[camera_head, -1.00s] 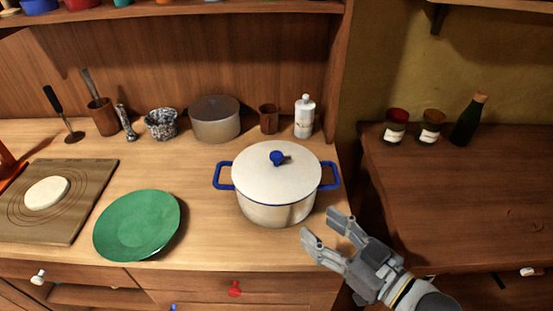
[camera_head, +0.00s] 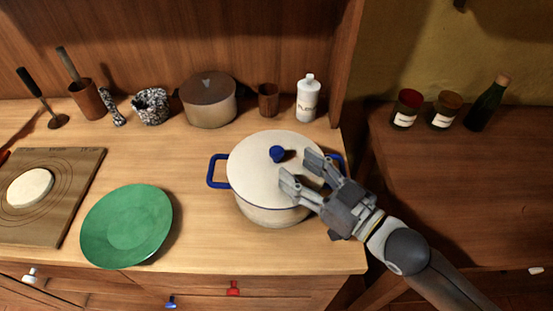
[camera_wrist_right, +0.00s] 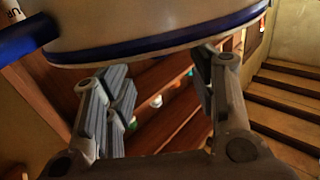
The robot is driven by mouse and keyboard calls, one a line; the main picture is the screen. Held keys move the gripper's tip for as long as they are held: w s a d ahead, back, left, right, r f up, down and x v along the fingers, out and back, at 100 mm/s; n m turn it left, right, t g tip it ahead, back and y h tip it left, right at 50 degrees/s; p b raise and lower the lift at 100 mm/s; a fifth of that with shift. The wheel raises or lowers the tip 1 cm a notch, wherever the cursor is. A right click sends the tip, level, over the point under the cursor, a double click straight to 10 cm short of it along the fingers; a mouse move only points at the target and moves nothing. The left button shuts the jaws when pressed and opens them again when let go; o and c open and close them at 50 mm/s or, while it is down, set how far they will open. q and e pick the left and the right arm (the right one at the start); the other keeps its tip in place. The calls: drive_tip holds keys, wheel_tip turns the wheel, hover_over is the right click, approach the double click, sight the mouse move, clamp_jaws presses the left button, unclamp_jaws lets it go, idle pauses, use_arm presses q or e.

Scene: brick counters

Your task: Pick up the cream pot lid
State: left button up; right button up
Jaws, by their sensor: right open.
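The cream pot lid (camera_head: 255,172) sits on the cream pot (camera_head: 268,214), with a round blue knob (camera_head: 277,154) on top. The pot stands on the wooden counter and has blue side handles; the right one is partly hidden by my gripper. My right gripper (camera_head: 298,173) is open and empty, its fingers over the right part of the lid, just right of the knob. In the right wrist view the gripper's fingers (camera_wrist_right: 160,90) are spread, with a cream rim and its blue edge (camera_wrist_right: 160,42) across the top. My left gripper is not in view.
A green plate (camera_head: 127,226) lies left of the pot. Further left is a board (camera_head: 62,205) with pale dough. Behind stand a grey pot (camera_head: 209,104), a wooden cup (camera_head: 268,100) and a white bottle (camera_head: 307,98). A darker counter (camera_head: 450,190) holds jars at right.

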sight(282, 156)
drive_tip(key=shift+w+a, duration=0.4)
drive_tip(key=shift+w, duration=0.05)
drive_tip(key=p+x, duration=0.1)
drive_tip(key=x, duration=0.3)
drive_tip(key=shift+w+a+r+p, duration=0.1)
drive_tip(key=shift+w+p, duration=0.15)
drive_tip(key=shift+p, duration=0.15)
drive_tip(key=shift+w+a, duration=0.1)
drive_tip(key=shift+a, duration=0.05)
drive_tip(key=c, duration=1.1)
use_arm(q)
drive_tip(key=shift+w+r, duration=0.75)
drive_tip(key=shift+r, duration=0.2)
use_arm(e)
clamp_jaws()
